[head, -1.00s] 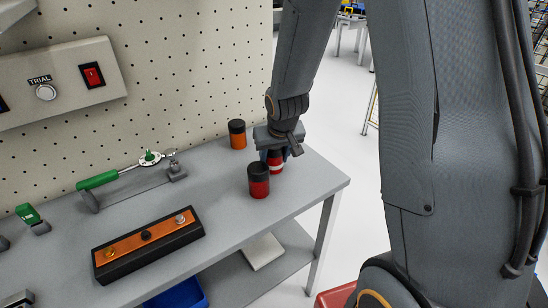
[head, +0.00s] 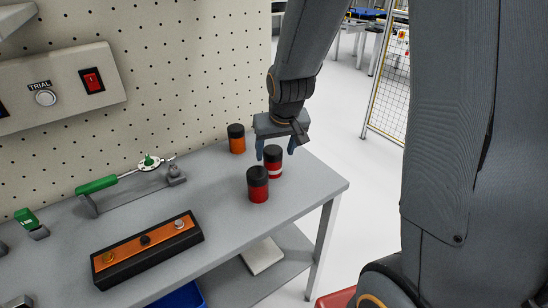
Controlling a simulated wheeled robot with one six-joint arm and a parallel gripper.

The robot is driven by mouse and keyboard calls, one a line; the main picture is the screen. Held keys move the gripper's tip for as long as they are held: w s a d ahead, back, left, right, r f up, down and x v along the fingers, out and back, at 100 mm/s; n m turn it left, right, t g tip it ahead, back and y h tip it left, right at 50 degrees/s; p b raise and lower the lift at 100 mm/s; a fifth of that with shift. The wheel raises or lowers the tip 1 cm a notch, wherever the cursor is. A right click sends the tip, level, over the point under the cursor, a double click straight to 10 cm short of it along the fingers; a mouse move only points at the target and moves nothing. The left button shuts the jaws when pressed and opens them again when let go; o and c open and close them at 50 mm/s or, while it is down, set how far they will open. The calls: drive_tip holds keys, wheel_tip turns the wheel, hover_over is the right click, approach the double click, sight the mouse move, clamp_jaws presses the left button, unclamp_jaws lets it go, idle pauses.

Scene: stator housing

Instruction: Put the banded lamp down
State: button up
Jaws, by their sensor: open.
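The banded lamp (head: 273,163), red with a pale band and a black top, stands upright on the grey table (head: 215,215) near its right end. My gripper (head: 275,149) is open above it, its blue fingertips around the level of the black top. The lamp's lower part is partly hidden by a plain red lamp (head: 258,186) with a black top, which stands in front of it and to the left. An orange lamp (head: 237,139) with a black top stands behind, to the left, near the pegboard.
A green-handled tool (head: 125,177) lies further back. The pegboard (head: 190,70) rises behind. The table's right edge is close to the lamps.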

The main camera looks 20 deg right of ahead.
drive_tip(key=v, duration=0.5)
drive_tip(key=s+f+g, duration=0.1)
drive_tip(key=s+f, duration=0.1)
drive_tip(key=s, duration=0.5)
drive_tip(key=s+f+g, duration=0.2)
drive_tip(key=s+f, duration=0.1)
drive_tip(key=s, duration=0.5)
drive_tip(key=shift+d+g+b, duration=0.25)
drive_tip(key=shift+g+b, duration=0.05)
drive_tip(key=shift+b, duration=0.05)
